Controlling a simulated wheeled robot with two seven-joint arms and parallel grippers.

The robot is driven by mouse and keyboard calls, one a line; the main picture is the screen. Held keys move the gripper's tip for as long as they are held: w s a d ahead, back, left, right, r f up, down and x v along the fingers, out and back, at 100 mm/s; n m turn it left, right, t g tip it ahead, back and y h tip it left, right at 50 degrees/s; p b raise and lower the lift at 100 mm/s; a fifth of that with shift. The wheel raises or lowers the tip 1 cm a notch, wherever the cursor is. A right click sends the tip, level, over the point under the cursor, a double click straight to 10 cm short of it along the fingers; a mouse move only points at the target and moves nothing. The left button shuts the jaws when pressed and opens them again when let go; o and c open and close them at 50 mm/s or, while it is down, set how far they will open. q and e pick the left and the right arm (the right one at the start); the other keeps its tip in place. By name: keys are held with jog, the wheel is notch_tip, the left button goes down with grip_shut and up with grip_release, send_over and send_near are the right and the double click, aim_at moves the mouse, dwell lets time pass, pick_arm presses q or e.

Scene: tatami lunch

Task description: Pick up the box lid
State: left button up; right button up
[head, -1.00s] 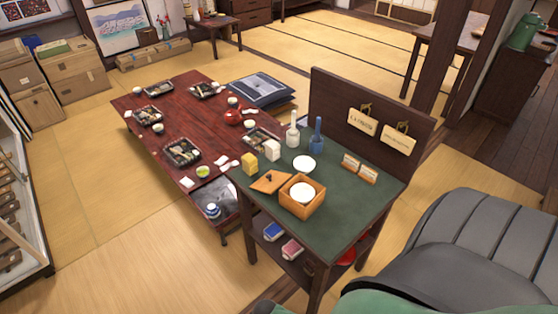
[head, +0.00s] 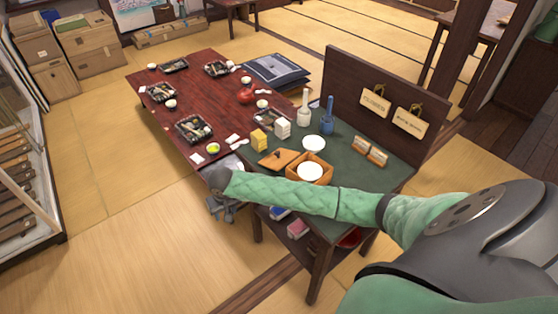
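The box lid (head: 275,159) is a flat, square, orange-brown wooden piece with a small dark knob. It lies on the green top of the small table, just left of the open wooden box (head: 325,176). A round white thing (head: 310,171) fills the box's opening. My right arm comes in from the right and passes in front of the box, hiding its lower front. My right gripper (head: 221,211) is off the table's front left side, left of and nearer than the lid, apart from it. Its fingers are small and dark here. My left gripper is out of view.
A yellow block (head: 259,140) and a white block (head: 283,129) stand just behind the lid. A white bowl (head: 314,143), a blue bottle (head: 327,120) and small signs (head: 370,152) are farther back. The low red table (head: 215,95) holds several meal trays.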

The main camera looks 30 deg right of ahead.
jog(key=w+d+r+m+g+h, duration=0.1)
jog(key=w+d+r+m+h, duration=0.3)
jog(key=d+r, duration=0.65)
notch_tip(320, 180, up, 6)
jog(key=m+g, duration=0.2)
jog(key=m, duration=0.1)
send_over(276, 153)
jog(key=w+a, duration=0.1)
jog(key=shift+w+a, duration=0.1)
jog(key=shift+a, duration=0.1)
jog(key=x, duration=0.1)
jog(key=p+x, duration=0.2)
jog(key=shift+s+f, duration=0.3)
jog(key=shift+d+f, duration=0.25)
jog(key=shift+f, duration=0.4)
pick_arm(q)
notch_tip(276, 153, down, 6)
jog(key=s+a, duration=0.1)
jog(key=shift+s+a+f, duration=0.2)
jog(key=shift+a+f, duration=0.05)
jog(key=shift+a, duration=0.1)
pick_arm(e)
jog(key=shift+c, duration=0.5)
grip_shut()
